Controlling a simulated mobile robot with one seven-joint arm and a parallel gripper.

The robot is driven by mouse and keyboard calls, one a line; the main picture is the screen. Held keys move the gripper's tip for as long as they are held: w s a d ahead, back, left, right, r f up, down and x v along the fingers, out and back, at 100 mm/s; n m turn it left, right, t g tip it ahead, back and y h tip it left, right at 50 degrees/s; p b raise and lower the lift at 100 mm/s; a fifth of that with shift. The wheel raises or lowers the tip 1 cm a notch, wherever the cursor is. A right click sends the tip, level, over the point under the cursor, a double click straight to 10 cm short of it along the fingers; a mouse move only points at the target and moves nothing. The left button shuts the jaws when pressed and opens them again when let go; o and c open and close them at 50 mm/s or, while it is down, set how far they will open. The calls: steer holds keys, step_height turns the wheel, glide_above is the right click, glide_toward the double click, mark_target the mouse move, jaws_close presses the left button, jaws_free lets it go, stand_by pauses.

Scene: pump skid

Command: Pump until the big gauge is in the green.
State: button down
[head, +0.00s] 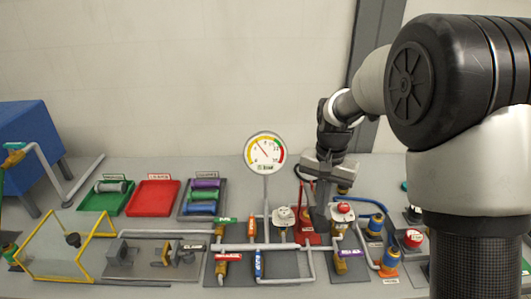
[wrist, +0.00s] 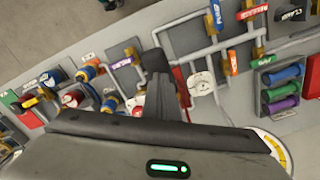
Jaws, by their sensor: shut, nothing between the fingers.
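The big round gauge (head: 265,152) stands on a post at the back middle. Its thin needle points to the upper left, and the green band appears at the dial's upper right. Only the gauge's yellow edge (wrist: 276,148) shows in the wrist view. A red device (head: 307,226), apparently the hand pump, stands right of the gauge post, partly hidden by my gripper (head: 319,222). My gripper is shut and empty, pointing down beside the red part. In the wrist view its fingers (wrist: 157,62) cover part of that red part (wrist: 181,88); I cannot tell whether they touch.
Grey pipes with coloured valve handles (head: 258,264) run in front. A round white fitting (head: 284,215) is left of my gripper. A red button (head: 413,238) and orange-blue fittings (head: 390,260) are to the right. Trays (head: 153,197) and a yellow-framed guard (head: 62,277) are left.

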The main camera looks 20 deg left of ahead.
steer(key=shift+f, duration=0.1)
stand_by(0.3)
steer(key=shift+f+b, duration=2.85)
steer(key=shift+f, duration=1.4)
step_height(320, 180, up, 9)
steer(key=p, duration=0.6)
steer(key=shift+f, duration=0.1)
steer(key=shift+f+b, duration=2.75)
steer(key=shift+f, duration=1.65)
steer(key=shift+r, duration=0.15)
step_height(320, 180, up, 9)
steer(key=p, duration=0.6)
steer(key=shift+f, duration=0.3)
